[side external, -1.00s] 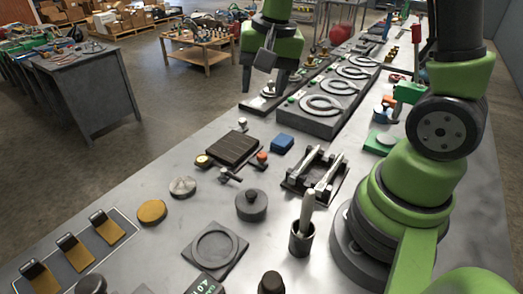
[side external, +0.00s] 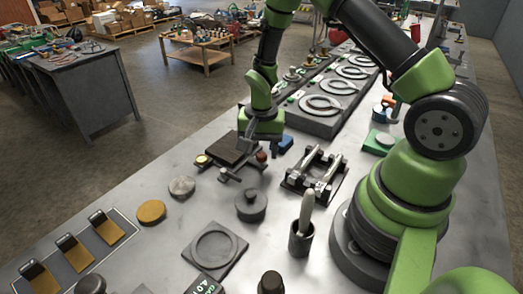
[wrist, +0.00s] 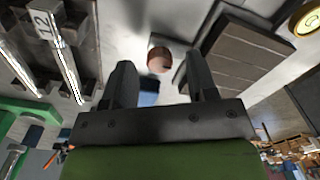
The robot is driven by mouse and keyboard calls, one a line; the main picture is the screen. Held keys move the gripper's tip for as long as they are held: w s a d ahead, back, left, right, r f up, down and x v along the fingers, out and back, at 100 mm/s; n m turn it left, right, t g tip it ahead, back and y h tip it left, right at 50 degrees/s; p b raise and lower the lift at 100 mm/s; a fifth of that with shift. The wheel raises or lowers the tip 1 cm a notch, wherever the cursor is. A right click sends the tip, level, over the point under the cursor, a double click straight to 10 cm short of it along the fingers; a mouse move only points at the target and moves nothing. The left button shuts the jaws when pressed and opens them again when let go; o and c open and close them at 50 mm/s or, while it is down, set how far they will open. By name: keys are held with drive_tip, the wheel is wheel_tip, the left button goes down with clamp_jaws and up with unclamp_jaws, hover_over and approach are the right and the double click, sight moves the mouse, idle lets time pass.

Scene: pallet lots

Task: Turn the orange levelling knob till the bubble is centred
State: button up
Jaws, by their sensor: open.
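The orange levelling knob (side external: 262,156) stands at the right corner of a dark slatted plate (side external: 230,150). In the wrist view the knob (wrist: 159,60) appears between and just beyond my fingertips. My gripper (side external: 256,146) is open and points down above that corner. Its fingers (wrist: 161,72) are apart with nothing held; whether they touch the knob I cannot tell. The round yellow bubble level (side external: 202,160) sits at the plate's left corner and shows at the top right of the wrist view (wrist: 308,18). The bubble's position is too small to read.
A blue block (side external: 285,144) lies close behind the gripper. A dark fixture with metal bars (side external: 315,172) stands to the right, and a grey round weight (side external: 251,204) in front. Bare bench lies to the left of the plate.

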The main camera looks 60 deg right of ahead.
drive_tip(key=shift+f, duration=0.5)
drive_tip(key=shift+c, duration=0.5)
drive_tip(key=c, duration=0.8)
drive_tip(key=shift+n, duration=3.4)
drive_tip(key=o, duration=0.9)
